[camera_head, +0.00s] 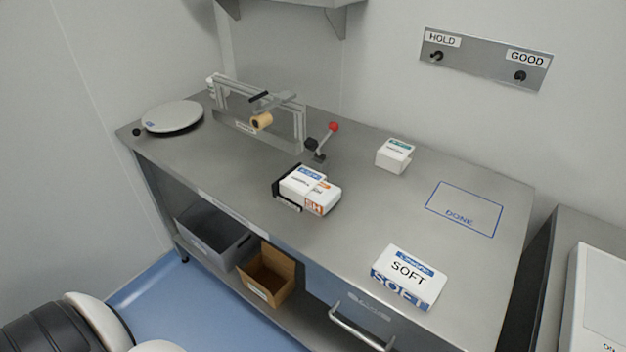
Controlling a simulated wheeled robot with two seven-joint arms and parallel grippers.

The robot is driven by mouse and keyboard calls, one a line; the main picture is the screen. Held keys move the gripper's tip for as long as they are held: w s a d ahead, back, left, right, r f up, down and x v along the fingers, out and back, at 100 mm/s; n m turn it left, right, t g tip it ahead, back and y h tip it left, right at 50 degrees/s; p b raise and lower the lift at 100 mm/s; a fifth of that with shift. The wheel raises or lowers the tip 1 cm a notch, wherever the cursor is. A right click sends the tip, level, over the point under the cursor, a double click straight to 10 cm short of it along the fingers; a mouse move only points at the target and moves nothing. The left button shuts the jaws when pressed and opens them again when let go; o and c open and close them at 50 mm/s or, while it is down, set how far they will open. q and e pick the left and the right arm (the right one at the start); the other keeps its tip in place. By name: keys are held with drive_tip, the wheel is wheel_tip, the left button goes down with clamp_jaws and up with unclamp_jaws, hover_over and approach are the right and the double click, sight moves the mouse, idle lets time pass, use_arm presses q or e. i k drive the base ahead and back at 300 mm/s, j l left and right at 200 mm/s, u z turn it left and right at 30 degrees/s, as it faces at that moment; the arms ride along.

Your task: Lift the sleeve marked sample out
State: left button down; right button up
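No sleeve with a readable "sample" mark shows. A white pack with blue and orange print (318,192) sits in a black holder (279,190) at the middle of the steel bench; its small print is too fine to read. A white and blue pack marked SOFT (408,270) lies near the front right edge. A small white box with a green-marked top (395,155) stands further back; its label is too small to read. Neither of my grippers is in view. Black and white parts, probably mine, show at the lower left.
The bench (350,230) also carries a round plate (172,117), a metal frame with a roll (261,121) and a red-knobbed lever (333,127). The DONE outline (465,208) is empty. Below are a grey bin (212,240), a brown box (266,278) and a closed drawer (350,300).

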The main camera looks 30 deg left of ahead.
sight(301, 181)
drive_tip(key=z, duration=0.6)
drive_tip(key=k+j+z, duration=0.1)
drive_tip(key=j+z, duration=0.25)
drive_tip(key=k+j+z, duration=0.15)
drive_tip(key=j+z, duration=0.25)
drive_tip(key=k+j+z, duration=0.2)
drive_tip(key=z, duration=0.15)
drive_tip(key=j, duration=0.15)
